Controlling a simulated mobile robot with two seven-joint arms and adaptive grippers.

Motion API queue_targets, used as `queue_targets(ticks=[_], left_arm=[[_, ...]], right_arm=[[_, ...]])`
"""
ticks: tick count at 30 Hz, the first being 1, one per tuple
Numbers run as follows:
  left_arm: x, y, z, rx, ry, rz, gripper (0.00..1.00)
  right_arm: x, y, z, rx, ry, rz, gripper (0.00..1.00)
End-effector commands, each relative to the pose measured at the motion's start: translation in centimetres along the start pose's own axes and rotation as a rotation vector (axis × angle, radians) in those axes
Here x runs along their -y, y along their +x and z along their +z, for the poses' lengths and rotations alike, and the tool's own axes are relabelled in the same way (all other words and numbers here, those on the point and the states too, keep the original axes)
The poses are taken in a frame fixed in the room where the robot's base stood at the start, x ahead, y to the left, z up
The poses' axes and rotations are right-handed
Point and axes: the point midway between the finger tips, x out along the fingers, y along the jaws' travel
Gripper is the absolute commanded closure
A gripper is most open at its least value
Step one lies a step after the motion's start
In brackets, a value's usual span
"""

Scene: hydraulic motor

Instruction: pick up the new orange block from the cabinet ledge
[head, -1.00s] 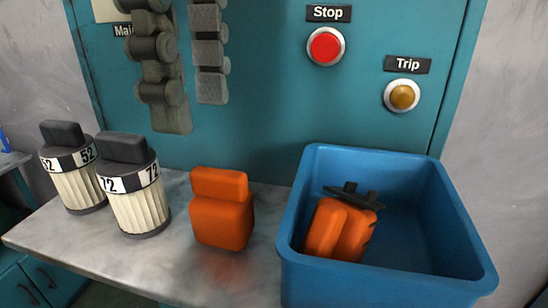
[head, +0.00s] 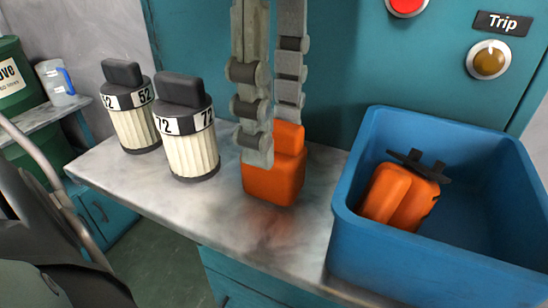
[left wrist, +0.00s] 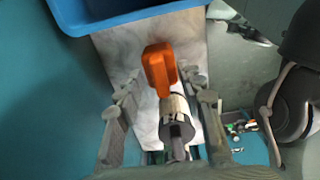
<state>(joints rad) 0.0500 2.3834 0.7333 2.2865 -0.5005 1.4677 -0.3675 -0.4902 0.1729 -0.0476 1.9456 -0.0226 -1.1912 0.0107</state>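The new orange block (head: 272,182) stands upright on the grey cabinet ledge (head: 230,217), between the white-ribbed fuse marked 72 and the blue bin. It also shows in the left wrist view (left wrist: 159,68). My left gripper (head: 272,135) reaches down from above in the head view. One finger hangs in front of the block and hides part of its upper left; the other is behind it. In the left wrist view the fingers are spread apart, one on each side of the block, with gaps visible. Contact is not visible. My right gripper is not in view.
Two white-ribbed fuses, marked 72 (head: 187,140) and 52 (head: 131,118), stand left of the block. The blue bin (head: 440,255) on the right holds another orange block (head: 397,195) with black prongs. The teal cabinet front (head: 335,90) rises behind, with the Trip button (head: 488,61).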

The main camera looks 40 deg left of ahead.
Motion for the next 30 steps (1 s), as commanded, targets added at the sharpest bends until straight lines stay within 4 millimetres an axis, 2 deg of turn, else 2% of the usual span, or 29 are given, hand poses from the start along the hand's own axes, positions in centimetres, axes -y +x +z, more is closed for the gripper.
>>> queue_targets(ticks=[1, 10, 25, 30], left_arm=[[0.0, 0.0, 0.0, 0.0, 0.0, 0.0, 0.65], [0.0, -0.1, 0.0, 0.0, 0.0, 0.0, 1.0], [0.0, -0.2, 0.0, 0.001, 0.0, 0.001, 1.0], [-0.1, -2.2, 0.1, 0.003, 0.0, 0.004, 1.0]], right_arm=[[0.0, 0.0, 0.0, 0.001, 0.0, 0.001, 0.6], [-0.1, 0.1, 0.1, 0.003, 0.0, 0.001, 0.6], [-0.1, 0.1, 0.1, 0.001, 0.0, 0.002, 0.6], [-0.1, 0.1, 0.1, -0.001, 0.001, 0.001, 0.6]])
